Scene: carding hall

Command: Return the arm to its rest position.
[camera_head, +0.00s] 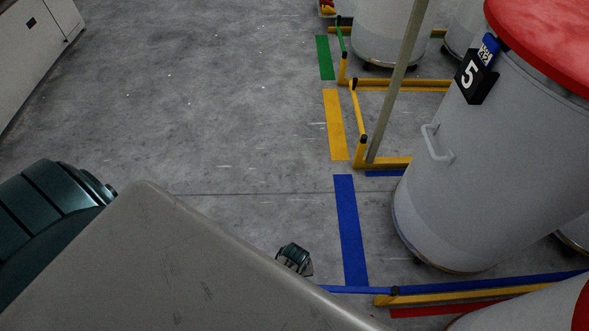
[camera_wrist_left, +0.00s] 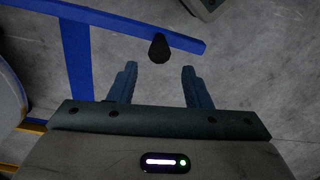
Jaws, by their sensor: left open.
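My left gripper (camera_wrist_left: 160,67) is open in the left wrist view, its two dark teal fingers apart with nothing gripped. A black knob (camera_wrist_left: 160,47) shows just beyond the gap between the fingertips, against a blue rail (camera_wrist_left: 125,22); its distance from the fingers is unclear. In the head view my grey left arm fills the lower left. A small teal part of it (camera_head: 295,259) shows past its edge, and the fingers cannot be made out there. My right gripper is in neither view.
A grey drum (camera_head: 490,170) with a red lid and a number 5 tag stands at right. Low yellow rails (camera_head: 400,84), a blue floor stripe (camera_head: 350,230) and a slanted pole (camera_head: 398,80) are near it. A pale cabinet (camera_head: 35,50) is at upper left. The middle floor is clear.

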